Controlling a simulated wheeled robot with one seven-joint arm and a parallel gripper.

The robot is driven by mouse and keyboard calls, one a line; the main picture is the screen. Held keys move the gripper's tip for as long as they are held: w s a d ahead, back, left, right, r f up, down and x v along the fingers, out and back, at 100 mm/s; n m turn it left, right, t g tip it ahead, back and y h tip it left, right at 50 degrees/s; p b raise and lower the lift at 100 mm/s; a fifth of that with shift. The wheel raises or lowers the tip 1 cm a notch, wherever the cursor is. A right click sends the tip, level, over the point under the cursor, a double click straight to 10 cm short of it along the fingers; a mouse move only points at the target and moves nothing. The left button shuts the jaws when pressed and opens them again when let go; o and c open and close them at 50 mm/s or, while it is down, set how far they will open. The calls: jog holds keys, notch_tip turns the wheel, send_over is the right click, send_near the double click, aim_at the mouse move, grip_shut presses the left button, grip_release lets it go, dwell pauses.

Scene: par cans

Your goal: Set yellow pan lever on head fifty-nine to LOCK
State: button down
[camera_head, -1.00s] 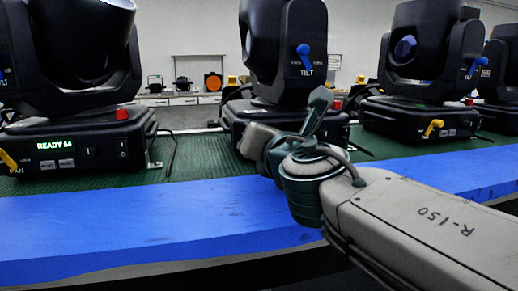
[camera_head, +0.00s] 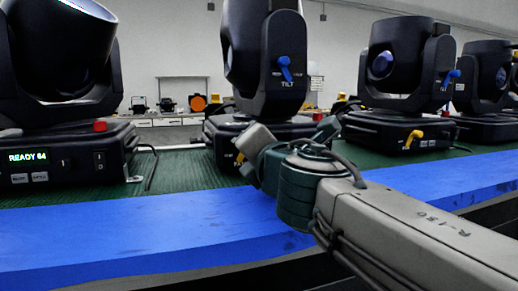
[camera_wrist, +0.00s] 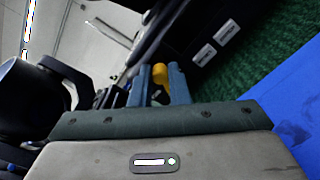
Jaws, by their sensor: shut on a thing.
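The yellow pan lever (camera_head: 240,158) shows at the front of the middle moving head's base (camera_head: 216,135), partly covered by my wrist. Its lettering is mostly hidden, and no number can be read on this head. In the wrist view the yellow lever (camera_wrist: 160,75) sits between the two blue-grey fingers of my gripper (camera_wrist: 159,88), which is shut on it. In the head view my fingers are hidden behind my own arm. The middle head's blue tilt lever (camera_head: 285,68) points up and left above the word TILT.
The left head (camera_head: 65,155) displays READY 64. A right head (camera_head: 385,130) has its own yellow lever (camera_head: 413,138) and blue lever. Black cables lie on the green mat (camera_head: 185,175). The blue table edge (camera_head: 150,225) runs along the front, bare beside my arm.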

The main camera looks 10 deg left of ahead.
jog(key=c, duration=1.4)
grip_release()
